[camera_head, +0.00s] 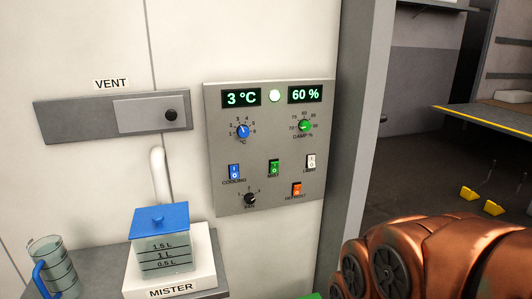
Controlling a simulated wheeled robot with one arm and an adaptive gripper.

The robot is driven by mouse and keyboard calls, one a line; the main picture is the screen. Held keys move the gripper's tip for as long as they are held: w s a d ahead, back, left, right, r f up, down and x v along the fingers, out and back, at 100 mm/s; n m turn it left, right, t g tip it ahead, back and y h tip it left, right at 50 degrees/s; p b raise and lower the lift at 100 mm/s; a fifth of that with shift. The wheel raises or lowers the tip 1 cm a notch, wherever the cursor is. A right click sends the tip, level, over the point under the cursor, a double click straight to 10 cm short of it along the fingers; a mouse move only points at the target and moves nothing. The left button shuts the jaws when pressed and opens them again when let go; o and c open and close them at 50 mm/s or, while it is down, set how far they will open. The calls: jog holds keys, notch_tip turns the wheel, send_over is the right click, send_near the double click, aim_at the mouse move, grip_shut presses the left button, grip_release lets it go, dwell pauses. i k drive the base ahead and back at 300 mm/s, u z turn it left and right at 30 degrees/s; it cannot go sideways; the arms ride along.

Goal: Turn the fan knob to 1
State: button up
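The grey control panel (222,140) is on the white wall in the middle of the view. A black knob (250,198) with a small number scale sits at its lower left; its label is too small to read surely, but it looks like the fan knob. I cannot tell which number its pointer is at. A copper-coloured arm part (440,262), which seems to be mine, fills the lower right corner, apart from the panel. My gripper is not in view.
Above are a blue knob (243,131), a green knob (305,126) and several rocker switches. A vent slider (150,113) is to the left. Below stand the mister with a blue-lidded tank (165,255) and a measuring jug (52,268). A grey post (358,120) edges the doorway at right.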

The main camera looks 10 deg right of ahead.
aim_at(250, 198)
jog(key=u, duration=0.45)
jog(key=k, duration=0.55)
jog(key=u, duration=1.1)
jog(key=i, duration=1.2)
jog(key=z, duration=0.7)
